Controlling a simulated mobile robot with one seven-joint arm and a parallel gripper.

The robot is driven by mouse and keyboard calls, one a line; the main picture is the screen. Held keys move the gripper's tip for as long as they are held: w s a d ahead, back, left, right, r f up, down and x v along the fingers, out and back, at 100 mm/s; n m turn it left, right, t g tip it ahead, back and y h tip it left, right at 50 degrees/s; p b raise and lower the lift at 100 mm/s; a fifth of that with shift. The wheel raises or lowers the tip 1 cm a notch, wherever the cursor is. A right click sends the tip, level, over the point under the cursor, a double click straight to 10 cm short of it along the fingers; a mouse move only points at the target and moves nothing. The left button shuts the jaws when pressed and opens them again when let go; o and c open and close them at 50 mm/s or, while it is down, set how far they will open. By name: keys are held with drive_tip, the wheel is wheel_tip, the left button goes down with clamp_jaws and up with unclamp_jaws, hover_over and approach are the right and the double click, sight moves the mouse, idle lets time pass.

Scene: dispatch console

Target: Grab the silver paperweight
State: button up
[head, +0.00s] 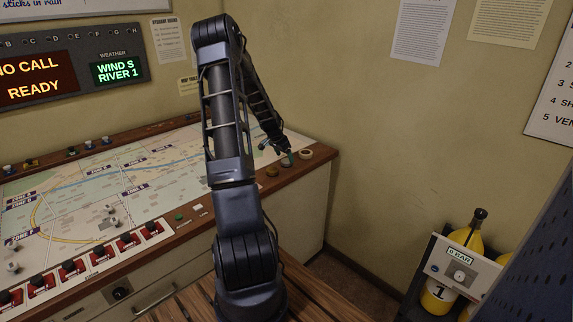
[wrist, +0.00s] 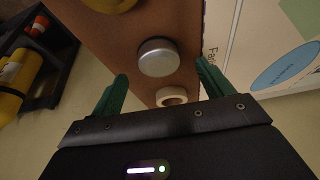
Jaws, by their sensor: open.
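The silver paperweight (wrist: 158,56) is a low round disc with a bright top, standing on the brown wooden edge of the console. In the wrist view it lies just ahead of and between the two green fingertips of my gripper (wrist: 162,69), which are apart with nothing held. In the head view my gripper (head: 277,150) hangs over the far right corner of the console, and the paperweight (head: 286,163) shows small just below the fingers. I cannot tell the exact height gap between fingers and paperweight.
A cream ring-shaped roll (head: 305,154) stands close on one side of the paperweight; it also shows in the wrist view (wrist: 171,91). A brass-coloured round object (head: 272,171) stands on the other side. The map panel (head: 150,190) adjoins the wooden edge. Yellow cylinders (head: 437,296) stand in a rack at right.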

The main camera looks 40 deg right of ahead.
sight(286, 160)
drive_tip(key=shift+x, duration=1.6)
drive_tip(key=c, duration=1.4)
drive_tip(key=shift+r, duration=0.15)
